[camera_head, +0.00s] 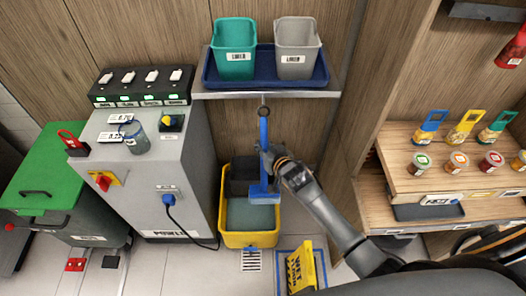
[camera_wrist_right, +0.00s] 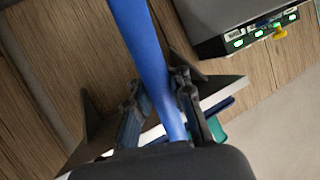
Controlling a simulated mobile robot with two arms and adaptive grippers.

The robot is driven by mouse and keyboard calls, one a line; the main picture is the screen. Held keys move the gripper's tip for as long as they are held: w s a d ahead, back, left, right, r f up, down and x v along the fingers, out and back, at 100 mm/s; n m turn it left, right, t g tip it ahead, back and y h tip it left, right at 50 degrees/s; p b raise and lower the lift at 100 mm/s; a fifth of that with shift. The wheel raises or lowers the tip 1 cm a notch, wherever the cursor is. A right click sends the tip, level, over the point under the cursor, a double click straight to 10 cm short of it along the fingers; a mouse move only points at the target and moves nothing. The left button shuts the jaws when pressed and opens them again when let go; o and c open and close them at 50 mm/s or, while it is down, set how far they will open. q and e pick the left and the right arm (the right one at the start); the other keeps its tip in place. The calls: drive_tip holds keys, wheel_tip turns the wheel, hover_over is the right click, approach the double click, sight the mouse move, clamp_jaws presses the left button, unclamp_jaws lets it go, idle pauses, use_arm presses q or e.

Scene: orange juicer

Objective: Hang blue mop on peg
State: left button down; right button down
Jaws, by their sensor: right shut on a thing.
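The blue mop (camera_head: 263,133) hangs upright in front of the wooden wall, its flat head (camera_head: 263,194) low over the yellow bucket. My right gripper (camera_head: 270,158) is shut on its handle at mid-length, coming from the right. In the right wrist view the blue handle (camera_wrist_right: 146,50) runs between the two fingers of my right gripper (camera_wrist_right: 157,90). The handle's top end, with a dark ring (camera_head: 264,111), is just below the shelf edge. A small thin peg (camera_head: 263,99) shows there; I cannot tell whether the ring is on it. My left gripper is out of view.
A shelf (camera_head: 215,95) above holds a blue tray with a teal bucket (camera_head: 234,50) and a grey bucket (camera_head: 297,48). The yellow mop bucket (camera_head: 249,239) stands below. A grey machine (camera_head: 150,180) is at left, a wooden rack (camera_head: 375,215) at right, a yellow floor sign (camera_head: 302,268) in front.

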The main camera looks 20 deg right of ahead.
drive_tip(key=shift+w+d+f+b, duration=0.15)
drive_tip(key=shift+w+d+b, duration=0.1)
drive_tip(key=shift+w+b, duration=0.55)
drive_tip(key=shift+w+d+f+b, duration=0.15)
drive_tip(key=shift+w+d+b, duration=0.2)
drive_tip(key=shift+w, duration=0.7)
drive_tip(key=shift+w+d+f+b, duration=0.2)
drive_tip(key=shift+w+b, duration=0.45)
drive_tip(key=shift+w, duration=0.3)
